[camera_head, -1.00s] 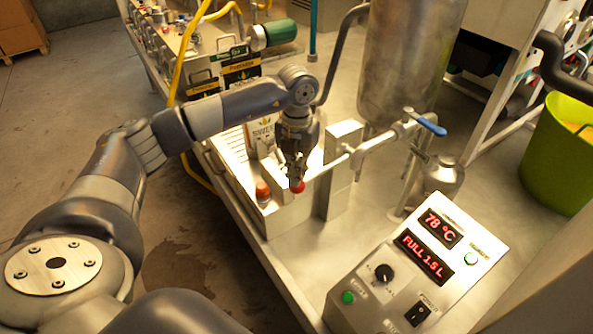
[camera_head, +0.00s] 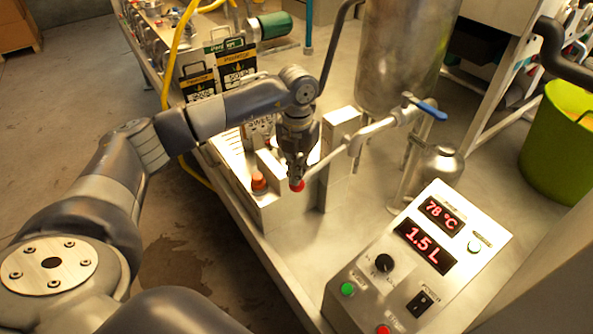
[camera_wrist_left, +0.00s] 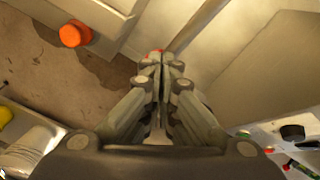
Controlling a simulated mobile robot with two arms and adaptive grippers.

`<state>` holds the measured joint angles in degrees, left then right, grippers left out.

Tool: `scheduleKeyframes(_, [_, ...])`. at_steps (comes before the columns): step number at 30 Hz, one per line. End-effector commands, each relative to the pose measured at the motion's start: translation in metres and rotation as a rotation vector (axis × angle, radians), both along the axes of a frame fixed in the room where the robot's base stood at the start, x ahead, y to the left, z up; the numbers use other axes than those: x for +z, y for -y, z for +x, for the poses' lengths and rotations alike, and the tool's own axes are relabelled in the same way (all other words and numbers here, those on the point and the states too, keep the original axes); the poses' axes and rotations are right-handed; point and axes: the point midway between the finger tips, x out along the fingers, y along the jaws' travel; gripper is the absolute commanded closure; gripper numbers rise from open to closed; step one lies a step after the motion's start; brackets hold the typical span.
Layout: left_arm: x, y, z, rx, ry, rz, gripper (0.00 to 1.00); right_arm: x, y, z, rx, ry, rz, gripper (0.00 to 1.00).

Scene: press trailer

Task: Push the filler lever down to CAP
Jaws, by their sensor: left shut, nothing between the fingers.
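The filler lever (camera_head: 325,165) is a pale metal rod with a red ball knob (camera_head: 297,186) at its lower left end. It slopes down to the left from the pipework. My left gripper (camera_head: 298,176) points down with its fingers shut and empty, tips right at the top of the knob; they look to be touching it. In the left wrist view my left gripper (camera_wrist_left: 162,58) has its fingers together, and only slivers of the red knob (camera_wrist_left: 160,50) show past the tips. I cannot read a CAP mark. My right gripper is not in view.
An orange cap (camera_head: 259,181) sits left of the knob. A metal post (camera_head: 338,130) stands behind the lever. A control box (camera_head: 375,290) with red displays reading 78 °C and 1.5 L is at front right. A blue-handled valve (camera_head: 432,111) is above right.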

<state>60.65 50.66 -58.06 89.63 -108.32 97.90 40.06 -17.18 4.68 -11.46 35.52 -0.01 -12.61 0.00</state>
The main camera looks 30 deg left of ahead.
Motion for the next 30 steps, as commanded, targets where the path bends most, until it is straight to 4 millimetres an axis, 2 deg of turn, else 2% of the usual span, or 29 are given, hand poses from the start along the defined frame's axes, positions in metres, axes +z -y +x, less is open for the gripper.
scheduleKeyframes(8, [0.004,0.0,0.0,0.0,0.001,0.0,1.0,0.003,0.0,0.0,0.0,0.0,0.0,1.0])
scheduleKeyframes(30, [0.091,0.0,0.0,0.0,0.0,0.0,1.0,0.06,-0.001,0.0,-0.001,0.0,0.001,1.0])
